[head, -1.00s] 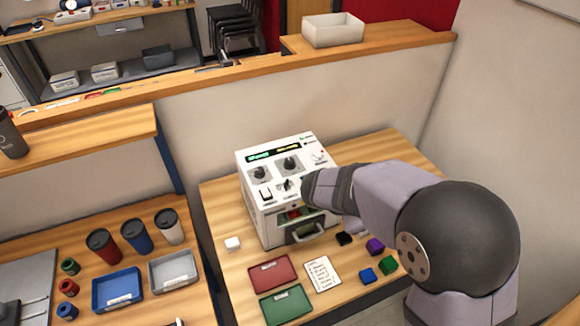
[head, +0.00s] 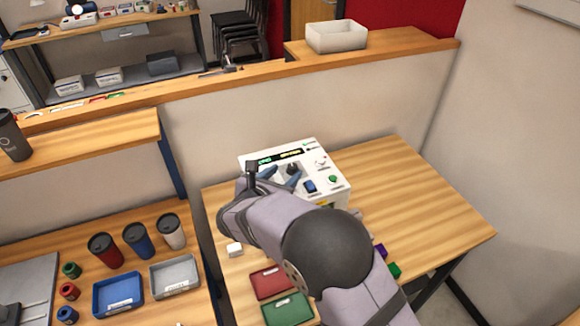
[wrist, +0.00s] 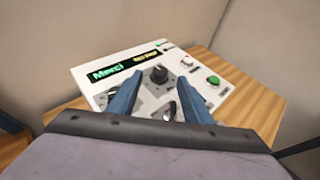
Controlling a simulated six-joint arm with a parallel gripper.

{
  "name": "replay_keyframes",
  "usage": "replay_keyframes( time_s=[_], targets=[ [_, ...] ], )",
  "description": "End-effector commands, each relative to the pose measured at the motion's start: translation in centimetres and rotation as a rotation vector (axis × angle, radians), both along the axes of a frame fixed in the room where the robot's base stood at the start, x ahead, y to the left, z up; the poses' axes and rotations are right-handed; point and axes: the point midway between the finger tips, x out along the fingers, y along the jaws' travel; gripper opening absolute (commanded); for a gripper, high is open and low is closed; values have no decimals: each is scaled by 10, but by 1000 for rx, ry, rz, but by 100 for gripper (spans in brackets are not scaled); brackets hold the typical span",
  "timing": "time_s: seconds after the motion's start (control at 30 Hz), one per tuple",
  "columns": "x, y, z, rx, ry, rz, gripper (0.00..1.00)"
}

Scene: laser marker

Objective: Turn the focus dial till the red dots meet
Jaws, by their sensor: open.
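The white laser marker (head: 322,160) stands on the wooden table, its control panel facing up. A black dial (head: 293,168) sits on the panel; it also shows in the wrist view (wrist: 159,74). My gripper (head: 281,178) is open over the panel. In the wrist view its blue fingers (wrist: 158,82) stand apart on either side of this dial; I cannot tell whether they touch it. The display (wrist: 125,66) shows green "Merci" and yellow text. I cannot make out any red dots.

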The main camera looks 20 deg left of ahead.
Motion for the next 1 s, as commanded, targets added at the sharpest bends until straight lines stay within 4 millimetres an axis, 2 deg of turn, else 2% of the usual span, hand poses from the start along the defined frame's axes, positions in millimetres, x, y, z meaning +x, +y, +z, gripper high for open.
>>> replay_keyframes(
  time_s=[0.1, 0.33, 0.5, 0.8, 0.97, 1.0],
  targets=[
    [15, -1, -4, -1, 1, -2, 45],
    [37, 0, -14, 2, 1, -3, 45],
    [45, 0, -17, 2, 0, -1, 45],
    [46, 0, -19, 2, 0, -1, 45],
    [45, 0, -19, 2, 0, -1, 7],
    [45, 0, -19, 2, 1, -1, 5]
  ],
)
